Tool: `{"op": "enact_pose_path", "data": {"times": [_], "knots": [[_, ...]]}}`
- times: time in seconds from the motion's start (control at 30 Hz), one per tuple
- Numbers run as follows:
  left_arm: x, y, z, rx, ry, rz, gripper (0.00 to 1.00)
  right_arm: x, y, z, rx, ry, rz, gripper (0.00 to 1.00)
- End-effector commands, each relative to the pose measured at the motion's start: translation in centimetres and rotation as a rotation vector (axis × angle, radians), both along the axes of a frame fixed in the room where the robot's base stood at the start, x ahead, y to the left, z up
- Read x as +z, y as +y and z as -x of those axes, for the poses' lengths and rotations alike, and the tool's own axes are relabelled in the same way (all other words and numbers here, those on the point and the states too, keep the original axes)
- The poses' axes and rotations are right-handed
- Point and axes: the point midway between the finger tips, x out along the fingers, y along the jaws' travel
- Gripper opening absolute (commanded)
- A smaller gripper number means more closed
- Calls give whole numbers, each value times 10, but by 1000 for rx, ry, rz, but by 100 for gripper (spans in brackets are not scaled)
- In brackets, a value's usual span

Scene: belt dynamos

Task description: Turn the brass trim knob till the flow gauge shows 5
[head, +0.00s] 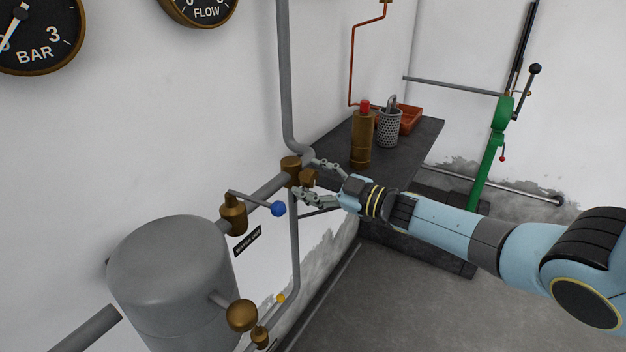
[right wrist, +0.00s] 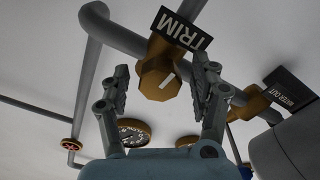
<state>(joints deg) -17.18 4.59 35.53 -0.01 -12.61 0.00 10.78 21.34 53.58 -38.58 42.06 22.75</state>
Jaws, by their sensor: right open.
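The brass trim knob (head: 308,178) sits on the grey wall pipe in the head view. In the right wrist view the knob (right wrist: 158,80) is faceted with a white mark on its face, below a black TRIM plate (right wrist: 183,32). My right gripper (head: 309,177) is open, its fingers on either side of the knob. In the right wrist view the fingers (right wrist: 160,70) look apart from it, with gaps on both sides. The flow gauge (head: 204,13) is cut off by the top edge of the head view, so its reading is hidden. My left gripper is not in view.
A brass valve (head: 233,214) with a blue-ended lever stands near the knob, above a grey tank (head: 170,262). A BAR gauge (head: 38,38) hangs at upper left. A dark bench (head: 425,135) behind the gripper holds a brass cylinder (head: 361,140), a perforated cup and a tray.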

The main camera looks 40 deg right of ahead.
Motion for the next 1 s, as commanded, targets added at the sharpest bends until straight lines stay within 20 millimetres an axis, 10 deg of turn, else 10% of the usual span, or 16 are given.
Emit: {"op": "enact_pose_path", "data": {"times": [0.27, 0.7, 1.0], "knots": [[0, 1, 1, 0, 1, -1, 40, -1, -4, 9, 0, 1, 2, 62], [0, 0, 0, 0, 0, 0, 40, -1, -38, 92, 2, 3, 2, 62], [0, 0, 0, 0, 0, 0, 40, 0, -46, 111, 1, -1, 1, 62]]}}
